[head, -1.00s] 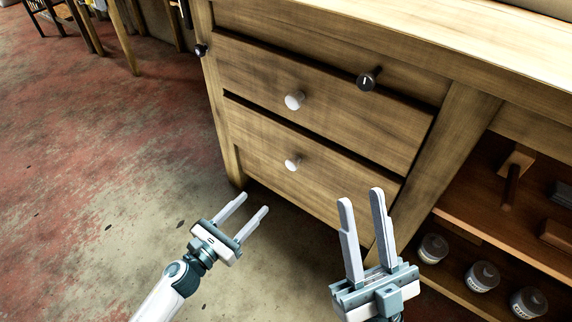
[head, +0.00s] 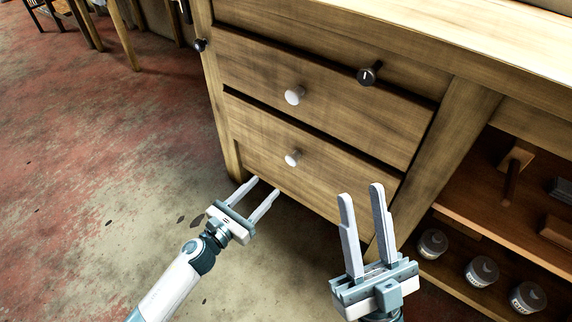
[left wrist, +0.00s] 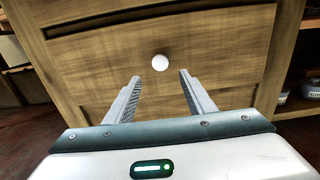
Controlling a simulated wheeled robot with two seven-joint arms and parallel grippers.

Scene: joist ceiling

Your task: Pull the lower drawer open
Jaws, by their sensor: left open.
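The lower drawer (head: 270,145) is a wooden front with a round white knob (head: 292,158); it looks shut. The knob also shows in the left wrist view (left wrist: 160,62), ahead of and between the fingertips, apart from them. My left gripper (head: 264,185) is open and empty, below and left of the knob in the head view. My right gripper (head: 361,189) has its fingers apart and empty, in front of the cabinet to the right of the knob.
The upper drawer (head: 340,105) has its own white knob (head: 295,95). A dark knob (head: 368,74) sits above it. Open shelves (head: 470,225) with several jars stand at the right. The floor (head: 110,190) at the left is clear.

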